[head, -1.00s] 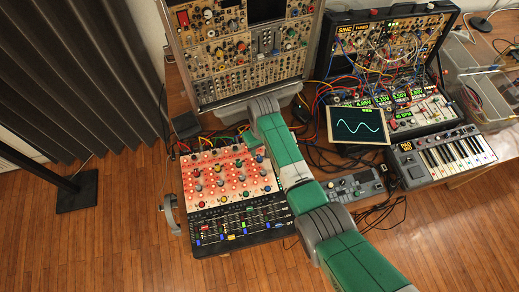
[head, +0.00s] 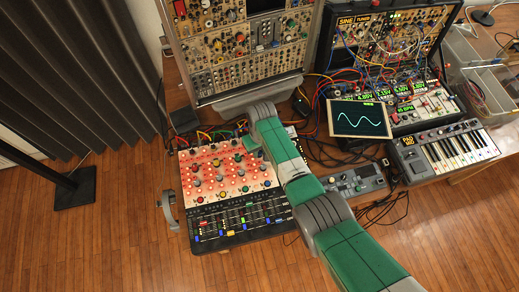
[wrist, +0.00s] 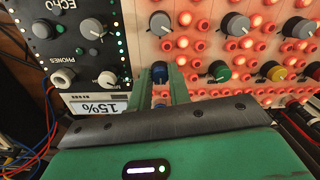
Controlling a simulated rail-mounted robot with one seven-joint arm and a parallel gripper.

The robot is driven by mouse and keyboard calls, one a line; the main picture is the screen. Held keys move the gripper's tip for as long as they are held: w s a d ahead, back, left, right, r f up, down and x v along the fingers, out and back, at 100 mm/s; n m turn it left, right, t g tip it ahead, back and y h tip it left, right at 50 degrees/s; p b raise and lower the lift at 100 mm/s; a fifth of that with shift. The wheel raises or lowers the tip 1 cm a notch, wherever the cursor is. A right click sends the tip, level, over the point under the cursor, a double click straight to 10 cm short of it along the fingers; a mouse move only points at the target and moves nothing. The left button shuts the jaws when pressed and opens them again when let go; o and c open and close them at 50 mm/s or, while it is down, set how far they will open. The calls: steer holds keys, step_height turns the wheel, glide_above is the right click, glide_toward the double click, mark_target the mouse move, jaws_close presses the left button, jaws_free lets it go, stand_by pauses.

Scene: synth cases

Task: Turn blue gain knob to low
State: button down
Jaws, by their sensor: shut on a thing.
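The blue knob (wrist: 160,71) sits on the pale, red-lit panel (wrist: 205,60) in the wrist view, just right of the black echo module. My gripper (wrist: 161,84) reaches over the panel from below, with one green finger on each side of the blue knob, shut on it. A second blue part shows lower between the fingers, mostly hidden by the hand. The knob's pointer is too small to read. In the head view my gripper (head: 252,143) is at the panel's upper right, and the gripped knob cannot be made out there.
A green knob (wrist: 219,70) and a yellow-orange knob (wrist: 273,70) stand to the right of the blue one. Grey knobs line the row above. The echo module (wrist: 75,45) and a white 15% display (wrist: 98,106) lie left. Patch cables (head: 225,133) crowd the panel's back edge.

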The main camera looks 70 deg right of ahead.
steer(key=n, duration=1.1)
steer(key=shift+n+b, duration=0.3)
steer(key=shift+b, duration=0.05)
stand_by(0.5)
steer(key=c, duration=1.3)
jaws_free()
steer(key=shift+r, duration=0.1)
step_height(320, 180, up, 8)
steer(key=shift+d+f+p, duration=0.15)
steer(key=shift+p, duration=1.05)
